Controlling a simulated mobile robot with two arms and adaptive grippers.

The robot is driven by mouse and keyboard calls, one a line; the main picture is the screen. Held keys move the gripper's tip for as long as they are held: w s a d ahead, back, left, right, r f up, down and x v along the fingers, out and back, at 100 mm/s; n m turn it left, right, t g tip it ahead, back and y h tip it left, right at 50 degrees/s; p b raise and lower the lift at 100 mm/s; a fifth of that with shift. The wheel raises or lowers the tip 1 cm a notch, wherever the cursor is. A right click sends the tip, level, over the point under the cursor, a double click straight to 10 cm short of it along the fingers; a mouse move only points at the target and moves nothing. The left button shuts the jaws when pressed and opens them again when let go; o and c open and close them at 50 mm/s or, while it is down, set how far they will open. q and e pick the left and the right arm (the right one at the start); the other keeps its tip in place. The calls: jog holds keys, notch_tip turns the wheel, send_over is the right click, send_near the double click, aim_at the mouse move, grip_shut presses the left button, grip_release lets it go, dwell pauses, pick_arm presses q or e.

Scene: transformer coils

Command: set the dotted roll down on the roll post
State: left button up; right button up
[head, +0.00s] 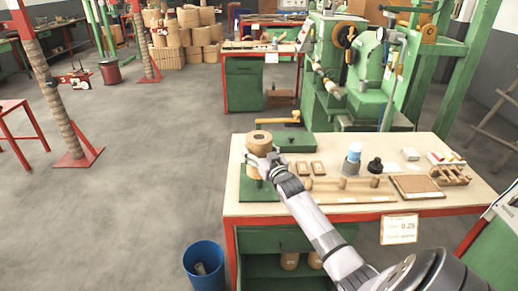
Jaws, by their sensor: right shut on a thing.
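My right gripper (264,161) is at the left end of the workbench, shut on a tan roll (259,139) with a dark hole in its top. Dots on the roll are too small to make out. The roll looks upright. Another tan piece (251,170) shows just below it, partly behind my fingers. A green base (257,190) lies under that on the bench top. I take this for the roll post's place, but the post itself is hidden. Whether the held roll touches what is below it I cannot tell. My left gripper is not in view.
The bench (236,208) also carries a green fixture with an orange handle (292,122), a blue-topped bottle (352,160), a black knob-like piece (375,165) and a wooden rack (345,186). A blue bin (204,258) stands on the floor by the bench's left front corner.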

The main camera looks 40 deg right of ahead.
jog(key=shift+f+b, duration=1.95)
jog(key=shift+f, duration=0.85)
jog(key=o, duration=1.7)
jog(key=shift+c, duration=0.2)
jog(key=shift+o, duration=1.1)
jog(key=shift+f, duration=0.1)
